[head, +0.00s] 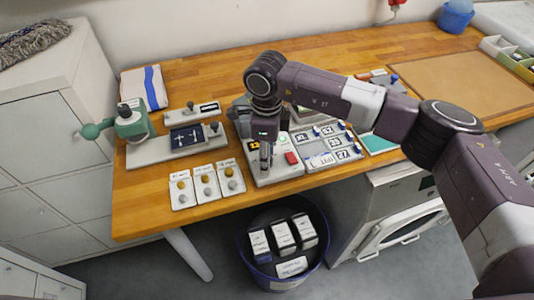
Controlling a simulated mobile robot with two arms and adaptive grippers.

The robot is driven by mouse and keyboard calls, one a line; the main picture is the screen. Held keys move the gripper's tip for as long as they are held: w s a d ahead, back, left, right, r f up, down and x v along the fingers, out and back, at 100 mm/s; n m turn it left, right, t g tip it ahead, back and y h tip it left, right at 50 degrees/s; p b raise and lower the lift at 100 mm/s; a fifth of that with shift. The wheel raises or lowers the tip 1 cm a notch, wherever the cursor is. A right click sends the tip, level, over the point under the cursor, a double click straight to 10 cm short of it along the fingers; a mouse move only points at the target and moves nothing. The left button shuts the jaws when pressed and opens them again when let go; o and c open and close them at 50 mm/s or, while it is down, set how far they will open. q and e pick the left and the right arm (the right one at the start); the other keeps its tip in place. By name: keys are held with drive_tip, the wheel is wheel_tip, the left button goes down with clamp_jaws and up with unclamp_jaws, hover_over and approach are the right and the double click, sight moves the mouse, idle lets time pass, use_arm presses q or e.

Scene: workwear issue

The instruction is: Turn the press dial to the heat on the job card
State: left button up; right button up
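My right arm comes in from the right. Its gripper (266,155) points down over a light grey control box (278,174) near the front edge of the bench. The box has a green light or button and a red button (291,158). The fingers look close together, but I cannot tell whether they are open or shut, or touching anything. I cannot make out the dial; the gripper covers part of the box. No job card can be identified for certain, and small print is unreadable. My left gripper is not in view.
A grey tray of size tiles (313,165) lies right of the box. Three cards with round knobs (206,195) lie left. Behind them are a grey fixture (150,153) and a green hand press (131,122). A blue bin (263,268) stands below.

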clamp_jaws()
drive_tip(key=shift+w+f+m+b, duration=0.1)
drive_tip(key=shift+f+m+b, duration=0.15)
drive_tip(key=shift+m+b, duration=0.9)
drive_tip(key=m+b, duration=0.2)
drive_tip(key=b, duration=0.1)
drive_tip(key=m+b, duration=0.2)
drive_tip(key=m, duration=0.1)
drive_tip(key=shift+r, duration=0.1)
drive_tip(key=shift+r+m+b, duration=0.1)
drive_tip(key=shift+m+b, duration=0.65)
drive_tip(key=shift+b, duration=0.1)
drive_tip(key=shift+r, duration=0.1)
unclamp_jaws()
